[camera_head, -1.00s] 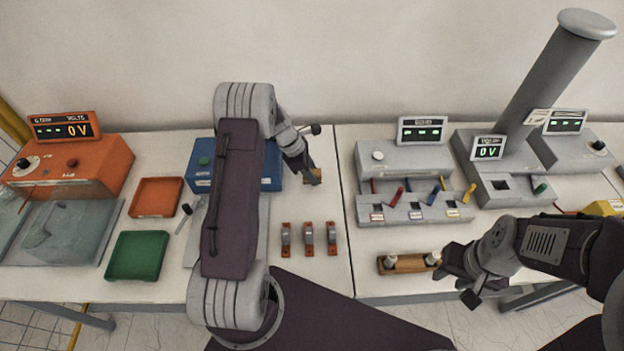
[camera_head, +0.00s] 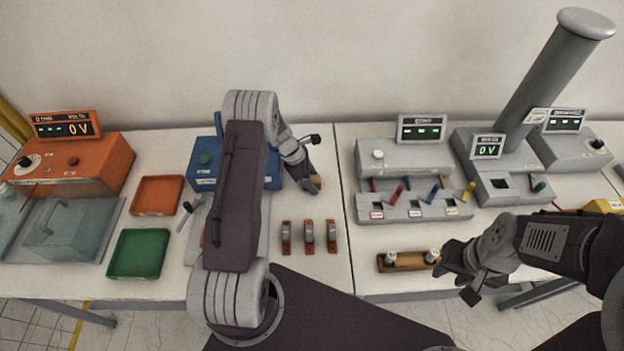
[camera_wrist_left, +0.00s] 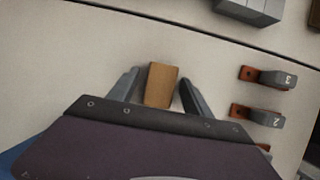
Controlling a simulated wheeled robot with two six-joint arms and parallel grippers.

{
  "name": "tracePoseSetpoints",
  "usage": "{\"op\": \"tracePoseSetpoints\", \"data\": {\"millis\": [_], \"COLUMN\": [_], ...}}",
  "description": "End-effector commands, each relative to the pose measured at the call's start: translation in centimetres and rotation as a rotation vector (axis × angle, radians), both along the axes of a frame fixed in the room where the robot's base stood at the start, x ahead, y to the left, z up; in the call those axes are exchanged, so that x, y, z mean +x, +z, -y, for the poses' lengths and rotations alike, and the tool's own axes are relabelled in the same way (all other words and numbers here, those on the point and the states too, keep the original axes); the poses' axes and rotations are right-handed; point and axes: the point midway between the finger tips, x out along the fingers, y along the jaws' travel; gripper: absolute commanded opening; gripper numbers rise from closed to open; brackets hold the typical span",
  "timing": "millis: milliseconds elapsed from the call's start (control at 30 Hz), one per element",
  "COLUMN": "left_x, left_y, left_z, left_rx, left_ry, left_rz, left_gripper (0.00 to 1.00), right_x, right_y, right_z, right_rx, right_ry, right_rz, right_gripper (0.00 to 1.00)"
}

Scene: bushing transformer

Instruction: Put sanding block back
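The sanding block (camera_wrist_left: 161,84) is a small tan-brown block. In the left wrist view it lies between the two fingers of my left gripper (camera_wrist_left: 159,88), with a gap on either side. In the head view only a bit of the block (camera_head: 317,180) shows, at the fingertips of my left gripper (camera_head: 311,187). My left gripper is open around it, low over the table beside the blue box. My right gripper (camera_head: 456,281) is by the wooden holder at the right; its fingers are too hidden to tell their state.
Several orange and grey clamps (camera_head: 308,237) stand in front of the left gripper. The blue box (camera_head: 272,170) is behind it to the left. A wooden holder (camera_head: 408,262) with two white-topped pieces is near the right gripper. Orange (camera_head: 157,195) and green (camera_head: 138,254) trays lie left.

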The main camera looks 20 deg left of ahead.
Motion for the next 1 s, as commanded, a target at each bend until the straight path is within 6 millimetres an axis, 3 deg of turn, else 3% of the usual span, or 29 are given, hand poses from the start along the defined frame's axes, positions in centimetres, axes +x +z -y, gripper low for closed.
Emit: {"op": "tracePoseSetpoints", "data": {"millis": [267, 700, 1000], "left_x": [0.0, -1.6, -2.0], "left_y": [1.3, 9.4, 11.4], "left_z": [-0.4, -3.5, -4.2], "left_rx": [0.001, 0.003, 0.001], "left_ry": [0.002, 0.001, 0.0], "left_rz": [0.005, 0.004, 0.0], "left_gripper": [0.58, 0.58, 0.58], "right_x": [0.0, 0.0, 0.0], "right_y": [0.0, -1.3, -1.5], "right_z": [0.0, 0.0, 0.0], "right_rx": [0.0, 0.0, 0.0], "right_ry": [0.0, 0.0, 0.0], "right_rz": [0.0, 0.0, 0.0], "right_gripper": [0.36, 0.36, 0.36]}}
